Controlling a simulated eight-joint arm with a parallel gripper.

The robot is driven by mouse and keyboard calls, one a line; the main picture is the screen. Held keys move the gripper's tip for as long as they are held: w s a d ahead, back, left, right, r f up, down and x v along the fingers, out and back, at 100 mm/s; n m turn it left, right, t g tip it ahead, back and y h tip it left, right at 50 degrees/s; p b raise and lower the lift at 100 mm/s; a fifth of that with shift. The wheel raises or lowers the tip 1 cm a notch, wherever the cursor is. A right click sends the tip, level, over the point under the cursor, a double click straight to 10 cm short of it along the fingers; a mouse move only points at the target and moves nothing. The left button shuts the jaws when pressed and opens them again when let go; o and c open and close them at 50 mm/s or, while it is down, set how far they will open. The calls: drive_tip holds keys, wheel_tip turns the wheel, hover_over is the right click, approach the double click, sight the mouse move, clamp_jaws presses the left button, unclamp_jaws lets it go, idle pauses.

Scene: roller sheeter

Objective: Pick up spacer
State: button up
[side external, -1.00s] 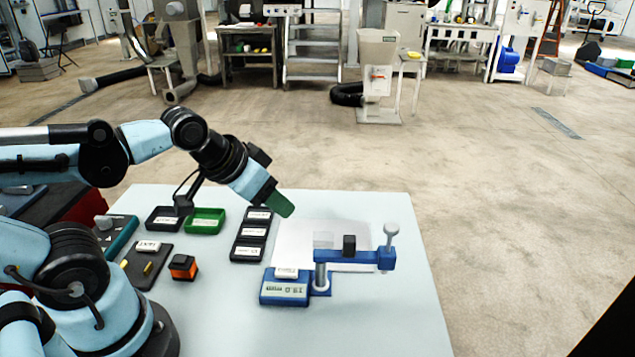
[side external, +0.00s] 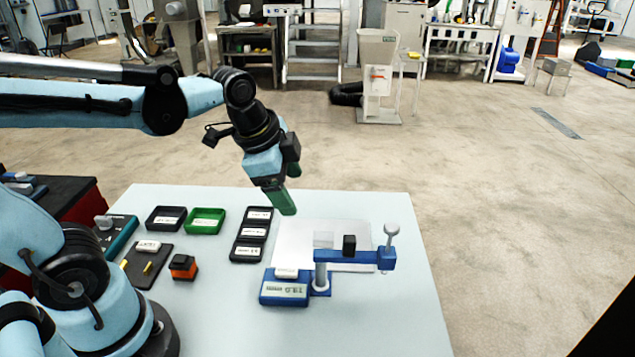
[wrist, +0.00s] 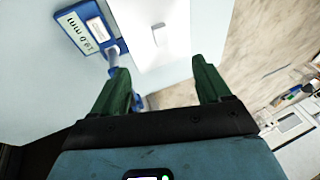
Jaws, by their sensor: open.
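No label that I can read names the spacer. Candidates are a clear block (side external: 323,240) and a black block (side external: 349,245) at the blue roller fixture (side external: 340,257), and a small white piece (side external: 286,273) on the blue labelled base (side external: 285,291). My gripper (side external: 287,192) is above the far edge of the table, behind and left of the fixture, pointing down and touching nothing. In the wrist view its green fingers (wrist: 163,85) are apart and empty. The labelled base (wrist: 90,28) lies beyond them at upper left, and a small pale block (wrist: 158,35) stands on the white sheet.
The white sheet (side external: 290,235) lies under the fixture. A black three-part tray (side external: 252,234), green tray (side external: 205,221), black tray (side external: 165,218) and orange-black block (side external: 183,267) are to the left. An upright post with a pale knob (side external: 391,231) stands at right. The front table area is clear.

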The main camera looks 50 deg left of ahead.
drive_tip(key=w+f+m+g, duration=0.2)
drive_tip(key=w+m+g, duration=0.3)
drive_tip(key=m, duration=1.2)
hover_over(324, 236)
drive_tip(key=f, duration=0.7)
drive_tip(key=shift+s+a+f, duration=0.1)
drive_tip(key=shift+s+f, duration=0.05)
drive_tip(key=shift+s, duration=0.15)
drive_tip(key=shift+w+f, duration=0.15)
drive_tip(key=shift+f, duration=1.2)
drive_tip(key=shift+w+f, duration=0.15)
drive_tip(key=shift+f, duration=1.15)
drive_tip(key=c, duration=1.4)
drive_tip(key=shift+o, duration=0.2)
drive_tip(key=shift+r, duration=0.1)
